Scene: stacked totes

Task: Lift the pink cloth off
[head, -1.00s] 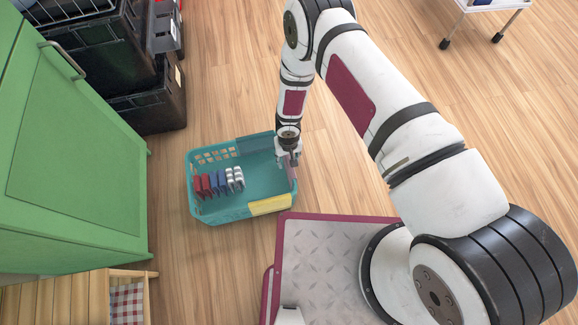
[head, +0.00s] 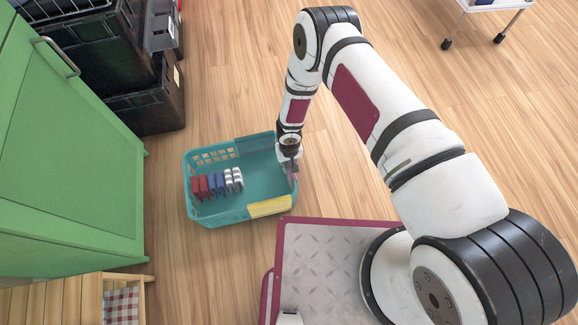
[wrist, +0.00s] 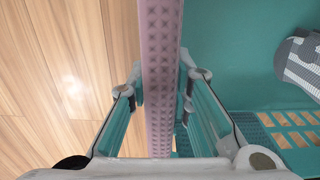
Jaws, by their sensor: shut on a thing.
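The pink cloth (wrist: 161,60) shows in the wrist view as a narrow textured strip along the tote's side wall, between floor and tote interior. In the head view a small piece of the pink cloth (head: 292,172) shows below my gripper at the tote's right rim. My gripper (head: 289,158) points down over that rim and is shut on the cloth. In the wrist view the fingers of my gripper (wrist: 162,92) lie on either side of the strip. The teal tote (head: 235,213) stands on the floor. Whether the cloth still touches the rim is hard to tell.
Rolled red, blue and white items (head: 219,184) stand in a row inside the tote. A yellow cloth (head: 270,207) hangs on its front rim. A green cabinet (head: 75,150) and black crates (head: 147,108) stand at left.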

